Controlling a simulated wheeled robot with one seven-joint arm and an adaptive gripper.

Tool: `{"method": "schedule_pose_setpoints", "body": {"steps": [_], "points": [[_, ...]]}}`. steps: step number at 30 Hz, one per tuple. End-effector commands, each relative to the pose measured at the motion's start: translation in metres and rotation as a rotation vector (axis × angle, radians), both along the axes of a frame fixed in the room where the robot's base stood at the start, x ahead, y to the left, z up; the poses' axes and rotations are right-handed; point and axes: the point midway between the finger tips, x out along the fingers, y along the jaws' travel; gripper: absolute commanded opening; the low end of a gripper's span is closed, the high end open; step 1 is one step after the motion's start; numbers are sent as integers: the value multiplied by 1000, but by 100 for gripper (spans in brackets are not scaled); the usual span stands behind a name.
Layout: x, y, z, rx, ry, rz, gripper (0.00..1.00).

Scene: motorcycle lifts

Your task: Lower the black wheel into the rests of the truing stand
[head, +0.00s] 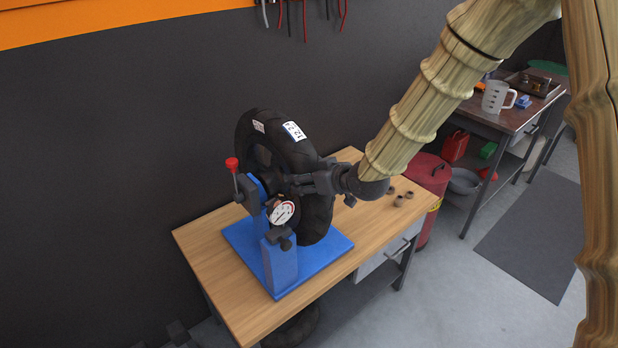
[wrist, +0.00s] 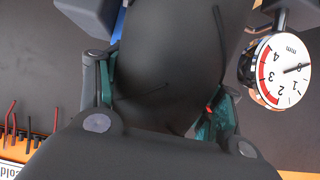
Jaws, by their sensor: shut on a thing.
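The black wheel (head: 285,147), a tyre with white labels on it, is upright above the blue truing stand (head: 332,248) on the wooden bench. My gripper (head: 298,184) reaches it from the right and is shut on it. In the wrist view the wheel's dark surface (wrist: 168,50) fills the space between my two fingers (wrist: 162,95). The stand has blue posts with dark tops, a red-knobbed lever (head: 232,164) and a white dial gauge (head: 282,213). The wheel and gripper hide the rests, so I cannot tell whether the axle touches them.
The wooden bench (head: 205,262) has free room around the stand. Several small brown rings (head: 399,201) lie at its right end. A red drum (head: 428,172) stands just beyond. A second table (head: 535,112) holds a clear jug (head: 496,97). The dark wall is close behind the wheel.

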Motion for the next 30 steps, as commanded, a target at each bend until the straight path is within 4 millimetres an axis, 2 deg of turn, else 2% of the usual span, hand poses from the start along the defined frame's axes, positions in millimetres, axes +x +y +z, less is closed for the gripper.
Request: {"method": "schedule_pose_setpoints", "body": {"steps": [1,20,21,24,30], "points": [[-4,0,-5,-6,9,5,0],[-4,0,-10,-6,9,5,0],[-4,0,-9,-6,9,5,71],[-3,0,-9,-5,9,4,90],[-2,0,-7,-3,7,3,91]]}}
